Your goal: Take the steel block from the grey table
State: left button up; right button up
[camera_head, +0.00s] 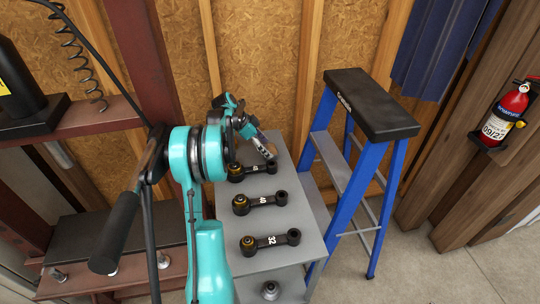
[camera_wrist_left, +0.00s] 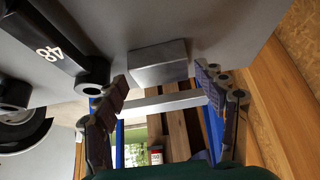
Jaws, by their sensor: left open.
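The steel block (camera_wrist_left: 158,64) shows in the left wrist view as a plain grey block on the grey table (camera_wrist_left: 215,25), close to the table's edge. In the head view I cannot make the block out; my left gripper covers that end of the grey table (camera_head: 307,215). My left gripper (camera_head: 266,147) is over the far end of the table. In the left wrist view its two fingers (camera_wrist_left: 163,83) are apart, one toward each side of the block, with nothing held. The block appears just beyond the fingertips. My right gripper is not in view.
Black wrenches marked 48 (camera_head: 252,170), 40 (camera_head: 260,201) and 32 (camera_head: 270,242) lie on the table; the 48 one (camera_wrist_left: 55,48) is beside the left gripper. A blue stepladder (camera_head: 372,105) stands right of the table. A red steel frame (camera_head: 140,60) stands left.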

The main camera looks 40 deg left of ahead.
pick_arm(q)
jog(key=shift+x, duration=1.15)
jog(key=shift+a+r, duration=0.1)
jog(key=c, duration=1.5)
grip_shut()
jog(key=shift+r, duration=0.1)
